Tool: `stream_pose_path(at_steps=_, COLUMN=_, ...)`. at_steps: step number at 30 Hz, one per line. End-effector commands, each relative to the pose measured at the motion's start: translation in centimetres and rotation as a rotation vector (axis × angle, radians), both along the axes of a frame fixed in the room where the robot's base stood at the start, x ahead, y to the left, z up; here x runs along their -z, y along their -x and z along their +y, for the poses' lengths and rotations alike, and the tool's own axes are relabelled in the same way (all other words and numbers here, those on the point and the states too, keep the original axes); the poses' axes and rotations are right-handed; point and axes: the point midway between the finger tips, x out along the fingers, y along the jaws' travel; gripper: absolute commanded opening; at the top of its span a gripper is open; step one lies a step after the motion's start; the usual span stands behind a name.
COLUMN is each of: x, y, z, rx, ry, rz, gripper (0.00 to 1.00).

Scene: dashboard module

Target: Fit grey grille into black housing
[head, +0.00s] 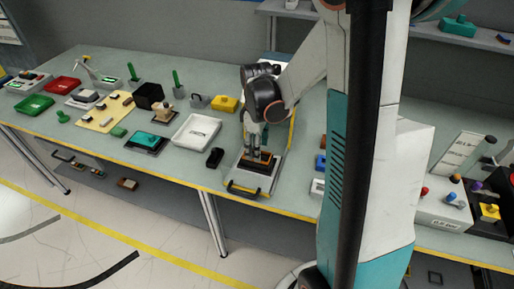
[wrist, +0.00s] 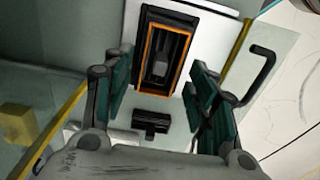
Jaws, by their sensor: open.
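The black housing (wrist: 147,94) with an orange inner rim sits on a pale base plate, shown between and beyond my finger pads in the wrist view. The housing also shows in the head view (head: 252,166), under my fingers. A dark grey piece (wrist: 160,62) shows inside the orange rim; I cannot tell whether it is the grille or part of the housing. My gripper (wrist: 160,92) is open, its green-padded fingers spread with nothing held between them. In the head view my gripper (head: 257,153) points down at the housing; contact cannot be told.
The base plate has a black handle (wrist: 263,75) at the table's yellow front edge. A small black object (head: 215,157) lies left of the plate, beside a white tray (head: 188,146). A yellow block (head: 224,104) stands behind. Many parts fill the table's left side.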

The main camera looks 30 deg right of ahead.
Motion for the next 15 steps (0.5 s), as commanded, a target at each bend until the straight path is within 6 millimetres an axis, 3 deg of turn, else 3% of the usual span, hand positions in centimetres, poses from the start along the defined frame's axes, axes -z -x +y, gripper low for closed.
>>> stream_pose_path(at_steps=15, x=-9.1, y=0.1, z=0.0, rx=0.000, ry=0.000, rz=0.000, gripper=0.53)
